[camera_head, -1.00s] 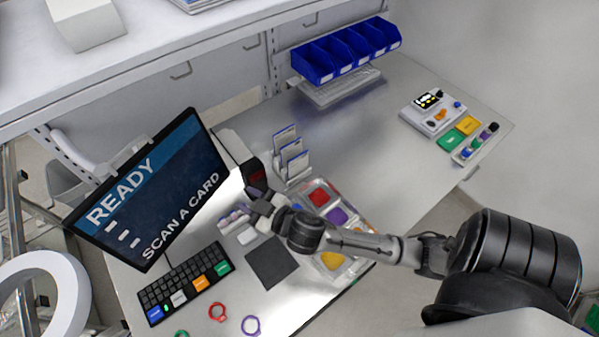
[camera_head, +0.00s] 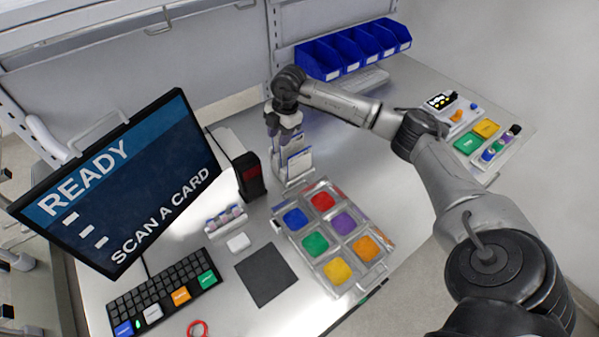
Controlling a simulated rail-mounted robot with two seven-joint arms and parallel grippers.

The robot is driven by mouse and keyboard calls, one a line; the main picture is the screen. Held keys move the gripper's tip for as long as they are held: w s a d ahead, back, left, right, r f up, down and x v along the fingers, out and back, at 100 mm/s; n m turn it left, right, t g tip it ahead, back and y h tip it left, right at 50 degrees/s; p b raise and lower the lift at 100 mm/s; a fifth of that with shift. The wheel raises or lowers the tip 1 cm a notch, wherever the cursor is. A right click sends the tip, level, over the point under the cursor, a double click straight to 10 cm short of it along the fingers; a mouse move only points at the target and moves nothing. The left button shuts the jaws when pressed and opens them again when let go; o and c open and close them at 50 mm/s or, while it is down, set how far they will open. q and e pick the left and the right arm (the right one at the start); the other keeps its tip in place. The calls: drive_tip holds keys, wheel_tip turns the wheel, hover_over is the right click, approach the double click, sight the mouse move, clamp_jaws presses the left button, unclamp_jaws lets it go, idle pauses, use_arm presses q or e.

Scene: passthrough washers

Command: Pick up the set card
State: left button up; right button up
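White cards with blue edges (camera_head: 299,162) stand upright in a clear holder (camera_head: 293,181) at the middle of the bench. Which of them is the set card I cannot tell. My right gripper (camera_head: 282,136) points down at the holder, over its rear cards and hiding part of them. Its fingers are small and overlap the cards, so I cannot tell whether they are apart, closed or touching a card. The monitor (camera_head: 125,185) reads "READY" and "SCAN A CARD". My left gripper is not in view.
A black reader box (camera_head: 249,176) stands just left of the holder. A tray (camera_head: 319,265) with several coloured pads lies in front of it. A small rack (camera_head: 225,219), a dark mat (camera_head: 266,274) and a keyboard (camera_head: 168,296) are nearer. Blue bins (camera_head: 352,52) hang behind.

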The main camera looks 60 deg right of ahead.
drive_tip(key=s+d+m+g+h, duration=0.1)
drive_tip(key=s+d+m+h, duration=0.1)
drive_tip(key=d, duration=0.4)
hover_over(299, 152)
drive_tip(key=f, duration=0.6)
drive_tip(key=shift+a+f, duration=0.2)
drive_tip(key=shift+a, duration=0.1)
drive_tip(key=shift+d+f+p, duration=0.15)
drive_tip(key=shift+f+p, duration=0.3)
drive_tip(key=shift+f, duration=2.5)
drive_tip(key=shift+c, duration=0.4)
clamp_jaws()
